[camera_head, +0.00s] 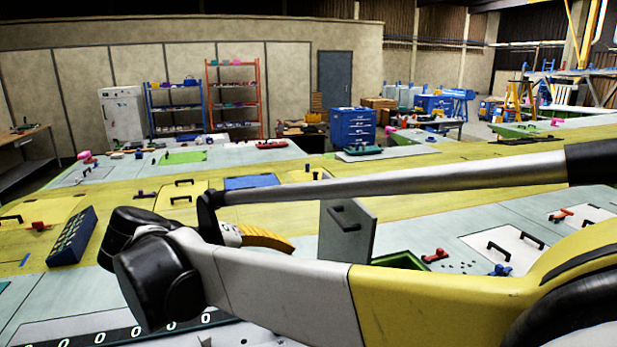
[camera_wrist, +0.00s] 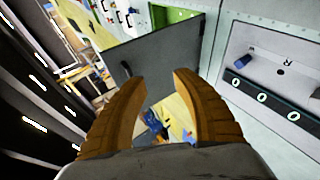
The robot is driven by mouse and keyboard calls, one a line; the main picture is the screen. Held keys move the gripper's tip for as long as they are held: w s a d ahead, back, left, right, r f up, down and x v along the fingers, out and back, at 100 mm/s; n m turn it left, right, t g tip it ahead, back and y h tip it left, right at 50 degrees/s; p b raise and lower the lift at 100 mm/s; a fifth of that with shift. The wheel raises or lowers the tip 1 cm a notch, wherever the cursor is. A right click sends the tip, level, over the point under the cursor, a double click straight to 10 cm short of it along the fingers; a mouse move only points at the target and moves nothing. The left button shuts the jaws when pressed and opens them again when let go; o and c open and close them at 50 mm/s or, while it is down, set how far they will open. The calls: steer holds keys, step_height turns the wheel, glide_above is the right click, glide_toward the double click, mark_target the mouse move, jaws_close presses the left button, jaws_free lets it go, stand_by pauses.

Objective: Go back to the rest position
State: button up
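My gripper (camera_head: 288,246) shows in the head view at the end of my arm, low over the wing surface (camera_head: 300,172). In the wrist view its two orange fingers (camera_wrist: 160,77) stand apart with a clear gap and nothing held between them. A grey hatch lid (camera_head: 346,232) with a black handle stands upright just right of the fingertips in the head view. The lid also shows dark beyond the fingertips in the wrist view (camera_wrist: 165,52). I cannot tell whether they touch. The green-lined opening (camera_head: 400,259) is beside the lid. My arm hides part of it.
A dark blue tray (camera_head: 72,238) sits on the wing at left. A red clamp (camera_head: 434,255) and a blue clamp (camera_head: 500,270) lie right of the opening, near a white panel with black handles (camera_head: 502,248). A blue drawer cabinet (camera_head: 352,128) and shelves (camera_head: 234,100) stand far behind.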

steer(key=s+d+f+m+g+y+b, duration=0.1)
steer(key=s+d+f+y+b, duration=0.15)
steer(key=d+f, duration=0.45)
steer(key=s+d+f+g+y+b, duration=0.15)
steer(key=d+f+b, duration=0.3)
steer(key=d, duration=0.45)
steer(key=s+d+f+m+t+y+b, duration=0.1)
steer(key=s+d+f+m+y+b, duration=0.1)
steer(key=s+f, duration=0.4)
steer(key=s+d+f+m+t+y+b, duration=0.1)
steer(key=s+d+f+m+y+b, duration=0.2)
steer(key=f, duration=0.7)
steer(key=s+d+b, duration=0.2)
steer(key=s+d, duration=0.1)
steer(key=shift+d, duration=0.2)
